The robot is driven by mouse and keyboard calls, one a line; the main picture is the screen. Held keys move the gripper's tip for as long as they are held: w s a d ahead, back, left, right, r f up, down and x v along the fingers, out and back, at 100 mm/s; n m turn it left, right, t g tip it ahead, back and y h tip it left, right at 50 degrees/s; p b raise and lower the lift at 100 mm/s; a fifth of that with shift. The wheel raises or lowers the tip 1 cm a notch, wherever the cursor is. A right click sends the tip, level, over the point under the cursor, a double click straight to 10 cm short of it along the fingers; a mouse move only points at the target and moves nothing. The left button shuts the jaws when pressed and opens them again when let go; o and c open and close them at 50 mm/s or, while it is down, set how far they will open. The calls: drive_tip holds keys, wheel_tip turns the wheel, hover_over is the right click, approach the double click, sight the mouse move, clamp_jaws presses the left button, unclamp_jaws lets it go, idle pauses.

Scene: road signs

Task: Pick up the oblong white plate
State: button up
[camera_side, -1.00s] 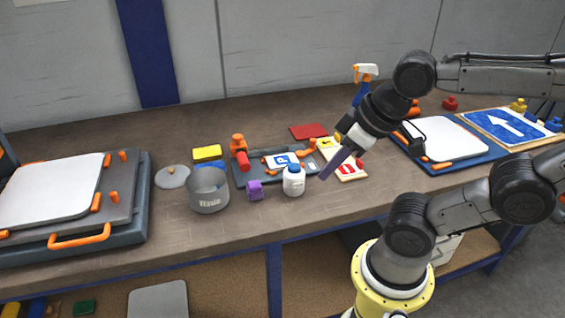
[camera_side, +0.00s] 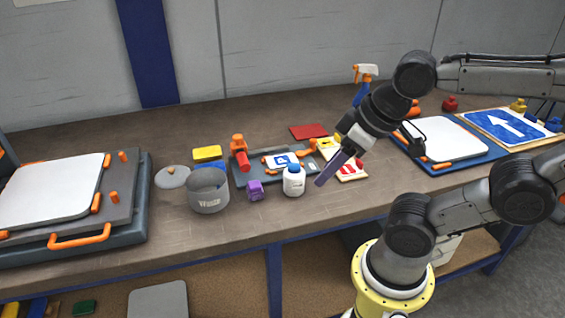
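A large white plate (camera_side: 52,188) with rounded corners lies in a dark grey fixture with orange clamps at the left. A second white plate (camera_side: 447,139) lies on a blue base with orange clips at the right. I cannot tell which one is the oblong plate. My gripper (camera_side: 321,183) points down and left over the middle of the bench, just right of a white bottle, apart from both large plates. Its purple-grey end is seen edge-on, so its opening does not show. I see nothing held in it.
The white bottle (camera_side: 294,180), a purple block (camera_side: 255,190) and a grey pot (camera_side: 208,192) stand left of my gripper. A board with small signs (camera_side: 345,170) lies behind it. A blue arrow sign (camera_side: 500,126) lies far right. The bench front (camera_side: 350,205) is clear.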

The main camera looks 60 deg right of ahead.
drive_tip(key=o, duration=0.5)
drive_tip(key=w+d+r+m, duration=0.1)
drive_tip(key=w+r+m, duration=0.5)
drive_tip(key=m, duration=0.6)
drive_tip(key=m+g, duration=0.6)
drive_tip(key=m, duration=0.9)
hover_over(282, 160)
wheel_tip(282, 160, down, 10)
drive_tip(key=f, duration=0.1)
wheel_tip(282, 160, down, 13)
drive_tip(key=shift+r, duration=0.15)
